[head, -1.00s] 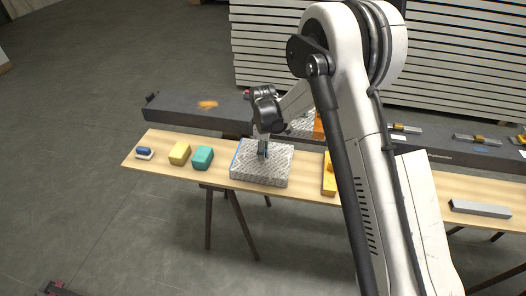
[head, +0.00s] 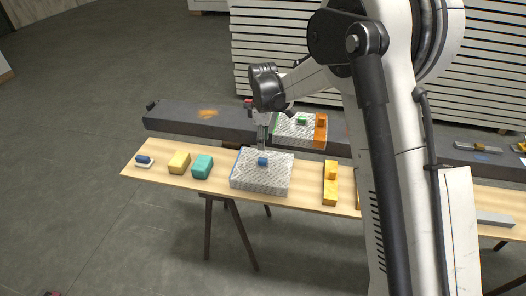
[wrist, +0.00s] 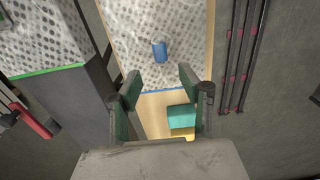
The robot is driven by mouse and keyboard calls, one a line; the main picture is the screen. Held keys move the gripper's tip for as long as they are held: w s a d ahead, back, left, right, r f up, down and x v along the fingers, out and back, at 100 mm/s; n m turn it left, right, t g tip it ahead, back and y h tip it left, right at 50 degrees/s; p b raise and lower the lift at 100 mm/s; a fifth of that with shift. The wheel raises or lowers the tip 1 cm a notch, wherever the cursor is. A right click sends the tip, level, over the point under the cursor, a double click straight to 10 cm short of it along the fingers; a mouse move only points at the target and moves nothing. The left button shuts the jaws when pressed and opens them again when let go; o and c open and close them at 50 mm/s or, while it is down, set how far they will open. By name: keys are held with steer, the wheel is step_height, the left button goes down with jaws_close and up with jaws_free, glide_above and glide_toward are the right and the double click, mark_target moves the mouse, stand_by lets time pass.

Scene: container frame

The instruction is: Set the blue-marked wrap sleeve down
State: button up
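The blue-marked wrap sleeve (head: 250,183), a pale block in patterned wrap with a blue edge stripe, lies flat on the wooden bench top. Its blue grip block (head: 263,161) stands up from the top face. In the wrist view the sleeve (wrist: 185,25) and its blue grip block (wrist: 159,51) lie beyond my fingers. My gripper (wrist: 158,88) is open and empty, its two green-padded fingers spread apart. In the head view my gripper (head: 263,138) is above the sleeve, apart from the grip block.
On the wooden bench (head: 222,184) are a teal block (head: 202,166), a yellow block (head: 179,162), a blue-and-white item (head: 144,161) and a yellow-orange piece (head: 330,190). Behind, a dark beam (head: 180,118) carries a green-marked sleeve (head: 290,133) beside an orange block (head: 320,130).

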steer(key=s+d+r+m+t, duration=0.2)
steer(key=s+d+r+m, duration=0.3)
steer(key=s+r, duration=0.4)
steer(key=s+d+r+m+t, duration=0.1)
steer(key=s+d+r+m, duration=0.1)
steer(key=s+d+r, duration=0.65)
steer(key=s+d+m+t, duration=0.2)
steer(key=s+d+m, duration=0.1)
steer(key=s, duration=0.6)
steer(key=s+d+m+t, duration=0.2)
steer(key=s+d+m, duration=0.2)
steer(key=s, duration=0.5)
steer(key=shift+d+r+m, duration=0.2)
steer(key=shift+r+m, duration=0.2)
steer(key=shift+m, duration=0.5)
steer(key=shift+f, duration=0.1)
step_height(320, 180, down, 4)
steer(key=b, duration=0.3)
steer(key=shift+r+b, duration=0.25)
steer(key=shift+b, duration=0.15)
